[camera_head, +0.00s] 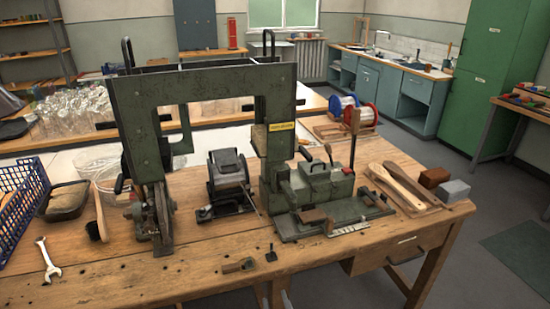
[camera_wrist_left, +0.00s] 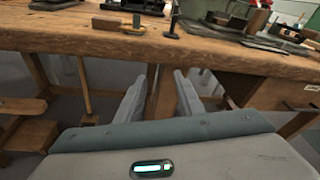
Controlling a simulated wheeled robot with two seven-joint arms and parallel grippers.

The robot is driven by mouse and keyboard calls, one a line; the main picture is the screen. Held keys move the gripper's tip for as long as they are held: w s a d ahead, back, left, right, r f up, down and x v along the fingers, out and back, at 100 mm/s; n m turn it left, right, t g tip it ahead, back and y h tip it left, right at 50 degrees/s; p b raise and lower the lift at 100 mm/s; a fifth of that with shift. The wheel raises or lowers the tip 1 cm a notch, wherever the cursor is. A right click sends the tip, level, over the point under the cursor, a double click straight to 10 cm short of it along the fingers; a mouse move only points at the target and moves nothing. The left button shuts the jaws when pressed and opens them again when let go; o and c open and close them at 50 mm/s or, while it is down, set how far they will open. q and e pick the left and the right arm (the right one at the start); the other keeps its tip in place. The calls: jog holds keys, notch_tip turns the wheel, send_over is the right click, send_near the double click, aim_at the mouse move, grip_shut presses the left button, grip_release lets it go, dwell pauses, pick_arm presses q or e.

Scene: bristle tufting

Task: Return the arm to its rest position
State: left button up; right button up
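My left gripper (camera_wrist_left: 160,80) shows in the left wrist view with its two grey fingers apart and nothing between them. It is in front of the wooden workbench (camera_wrist_left: 215,55), below the level of its top and apart from anything on it. In the head view only the fingertips of my left gripper (camera_head: 275,299) show, at the bottom edge in front of the workbench (camera_head: 190,278). My right gripper is in neither view.
The green tufting machine (camera_head: 200,78) stands on the bench. A wrench (camera_head: 48,260), a brush (camera_head: 97,222) and a blue crate (camera_head: 20,205) are at left; brush bodies (camera_head: 405,186) at right.

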pick_arm(q)
jog(key=s+a+f+n+g+h, duration=0.1)
jog(key=s+a+f+n+g, duration=0.2)
jog(key=f, duration=0.6)
jog(key=s+a+f+n+g+h, duration=0.15)
jog(key=s+f+n, duration=0.3)
jog(key=f, duration=0.45)
jog(key=s+a+f+n+g+h, duration=0.1)
jog(key=s+f+n+g, duration=0.3)
jog(key=f, duration=0.6)
jog(key=s+a+f+n, duration=0.6)
jog(key=s+n, duration=0.2)
jog(key=s, duration=0.2)
jog(key=s+a+f+n+h, duration=0.1)
jog(key=s+a+f+n, duration=0.5)
jog(key=s, duration=0.4)
jog(key=shift+a+f+n, duration=0.15)
jog(key=shift+f+n, duration=0.35)
jog(key=shift+n, duration=0.65)
jog(key=shift+o, duration=0.5)
